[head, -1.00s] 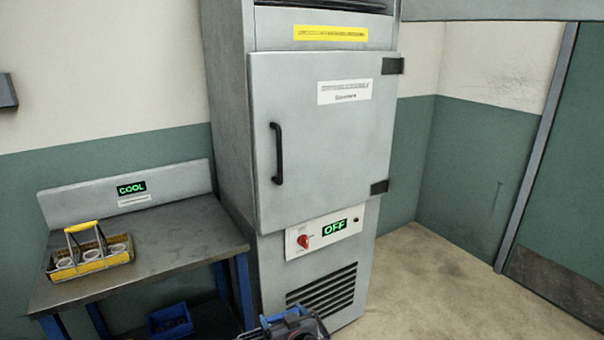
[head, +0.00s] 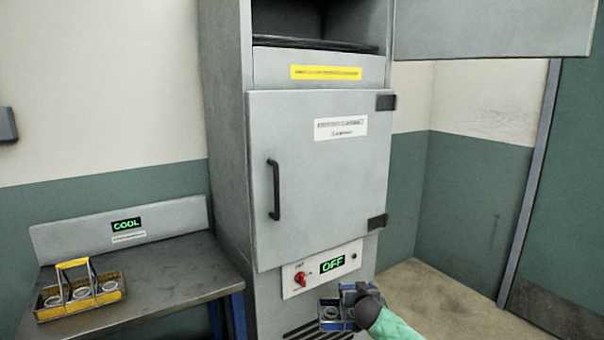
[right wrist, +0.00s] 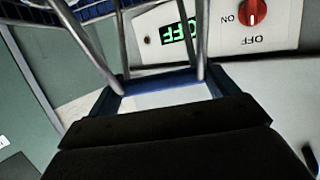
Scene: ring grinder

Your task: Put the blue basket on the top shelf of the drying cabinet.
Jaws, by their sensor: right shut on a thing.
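My right gripper (head: 358,294) is low in the head view, in front of the lower part of the drying cabinet (head: 225,150). It is shut on the handle of the blue basket (head: 330,316). In the right wrist view the blue handle bar (right wrist: 165,78) lies at the dark jaws, with metal rods running from it to the basket's wire edge (right wrist: 90,10). The cabinet's upper compartment stands open and shows a dark rack (head: 315,44) at its bottom; its inside above is cut off. My left gripper is not in view.
The upper door (head: 490,30) is swung open to the right. The lower door (head: 335,190) is closed, with a black handle. The control panel (head: 322,268) reads OFF. A yellow basket (head: 80,298) with jars stands on the bench (head: 170,265) at left, under a COOL sign.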

